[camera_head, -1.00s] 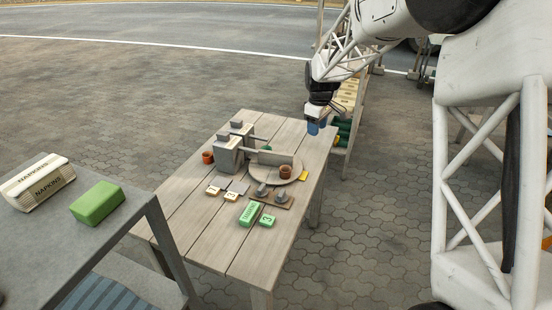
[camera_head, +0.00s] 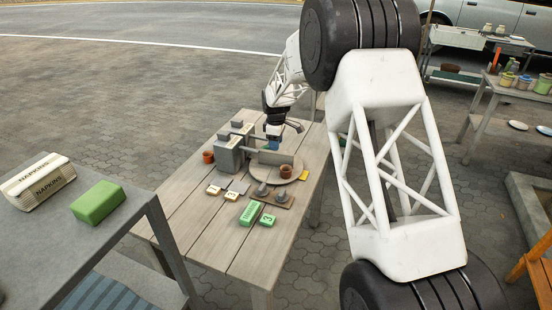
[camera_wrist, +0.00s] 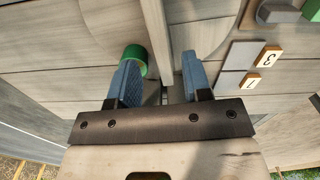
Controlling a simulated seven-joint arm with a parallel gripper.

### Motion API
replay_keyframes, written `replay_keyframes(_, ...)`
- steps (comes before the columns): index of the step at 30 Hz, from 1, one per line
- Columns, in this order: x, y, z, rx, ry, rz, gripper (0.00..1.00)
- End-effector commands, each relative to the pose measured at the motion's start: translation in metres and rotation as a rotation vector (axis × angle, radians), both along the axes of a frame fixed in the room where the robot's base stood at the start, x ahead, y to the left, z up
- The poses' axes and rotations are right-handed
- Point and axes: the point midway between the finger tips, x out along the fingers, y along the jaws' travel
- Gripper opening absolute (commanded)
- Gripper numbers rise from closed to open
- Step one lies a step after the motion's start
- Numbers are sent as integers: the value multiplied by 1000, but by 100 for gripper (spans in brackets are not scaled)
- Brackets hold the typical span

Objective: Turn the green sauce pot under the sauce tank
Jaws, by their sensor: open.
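The green sauce pot (camera_wrist: 137,58) shows in the wrist view just beside my left finger. In the head view it is hidden behind my gripper. A round wooden turntable (camera_head: 266,178) carries an upright divider (camera_head: 276,157) and a terracotta pot (camera_head: 286,171). The turntable also shows in the wrist view (camera_wrist: 200,35), with the divider (camera_wrist: 157,40) running between the line of my fingers. Two grey sauce tanks, the nearer one (camera_head: 228,157), stand left of the turntable with bars toward it. My gripper (camera_head: 274,145) is open and empty above the turntable's far side, pointing down.
Another terracotta pot (camera_head: 208,156) stands left of the tanks. Numbered tiles (camera_head: 231,195), a board with grey knobs (camera_head: 270,198) and green labelled blocks (camera_head: 250,213) lie in front. The table's near end (camera_head: 225,245) is clear. A side table holds napkins (camera_head: 38,180) and a green block (camera_head: 97,202).

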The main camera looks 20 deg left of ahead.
Motion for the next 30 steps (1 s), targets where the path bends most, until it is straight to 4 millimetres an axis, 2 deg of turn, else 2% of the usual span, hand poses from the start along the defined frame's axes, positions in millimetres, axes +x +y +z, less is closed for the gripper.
replay_keyframes(14, 0, 0, -6, 0, 0, -1, 45)
replay_keyframes(20, 0, 0, -23, 0, 0, -1, 45)
replay_keyframes(30, 0, -1, -62, 0, 1, -1, 45)
